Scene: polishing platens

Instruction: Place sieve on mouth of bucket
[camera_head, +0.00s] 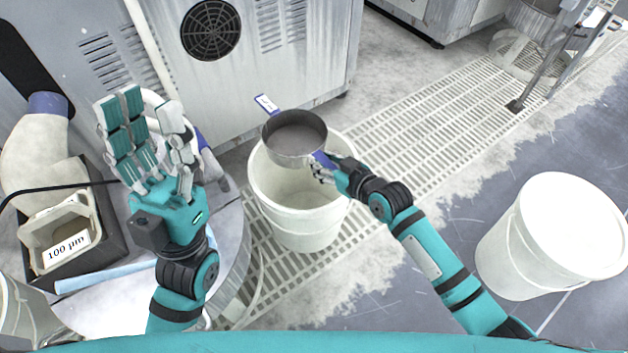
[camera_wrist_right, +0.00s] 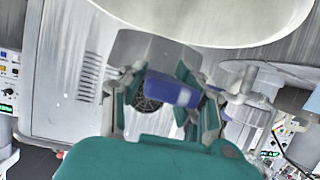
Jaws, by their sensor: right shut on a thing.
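The sieve (camera_head: 294,138) is a grey round pan with a blue handle and a blue-and-white tab on its far side. My right gripper (camera_head: 325,170) is shut on the blue handle, also seen in the right wrist view (camera_wrist_right: 172,90). The sieve is over the far part of the white bucket's (camera_head: 298,225) open mouth. Part of the mouth shows in front of the sieve. I cannot tell whether the sieve touches the rim. My left gripper (camera_head: 140,125) is open and empty, with fingers extended, to the left of the bucket.
A second white bucket (camera_head: 510,250) with a pale top stands at the right. A dark box with a container labelled 100 µm (camera_head: 68,247) is at the left, by a round grey surface. A grey machine cabinet (camera_head: 285,60) stands behind. Pale floor grating (camera_head: 430,150) is clear between.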

